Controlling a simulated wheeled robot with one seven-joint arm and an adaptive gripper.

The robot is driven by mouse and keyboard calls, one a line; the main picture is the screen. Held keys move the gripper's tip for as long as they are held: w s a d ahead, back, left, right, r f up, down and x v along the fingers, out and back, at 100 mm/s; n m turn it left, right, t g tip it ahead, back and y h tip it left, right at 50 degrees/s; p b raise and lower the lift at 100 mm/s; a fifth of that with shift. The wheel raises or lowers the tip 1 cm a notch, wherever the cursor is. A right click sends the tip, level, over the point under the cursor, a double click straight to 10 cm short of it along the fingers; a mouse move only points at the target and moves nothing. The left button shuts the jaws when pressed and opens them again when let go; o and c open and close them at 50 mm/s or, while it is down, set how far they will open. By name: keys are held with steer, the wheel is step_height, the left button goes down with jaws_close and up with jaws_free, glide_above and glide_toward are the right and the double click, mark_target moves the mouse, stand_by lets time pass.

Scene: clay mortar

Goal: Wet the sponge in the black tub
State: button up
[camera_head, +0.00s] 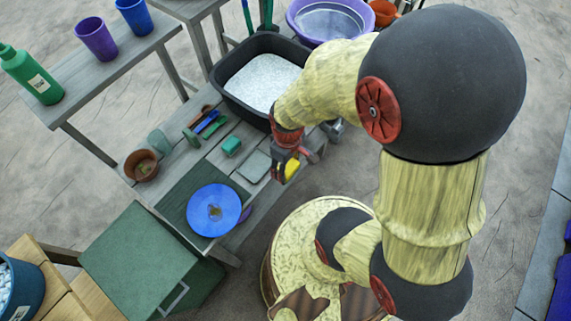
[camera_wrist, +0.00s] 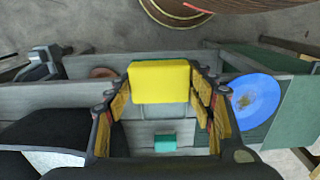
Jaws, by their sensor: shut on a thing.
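My gripper (camera_head: 286,156) is shut on a yellow sponge (camera_head: 291,168). The sponge is held up near the front edge of the grey work table, right of a grey-green slab. In the wrist view the yellow sponge (camera_wrist: 159,82) sits squarely between the fingers. The black tub (camera_head: 228,97) stands on the table behind and left of my gripper. It holds a pale, speckled fill whose nature I cannot tell. Part of its right side is hidden by my arm. The tub (camera_wrist: 90,135) also shows at the lower left of the wrist view.
A blue plate (camera_head: 213,209) with a brown smear lies on a green mat. A green block (camera_head: 231,145), blue-handled tools (camera_head: 207,121) and a terracotta pot (camera_head: 142,165) stand on the table. A purple basin (camera_head: 330,20) with clear contents is beyond the tub.

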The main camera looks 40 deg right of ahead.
steer(key=o, duration=0.3)
steer(key=c, duration=0.4)
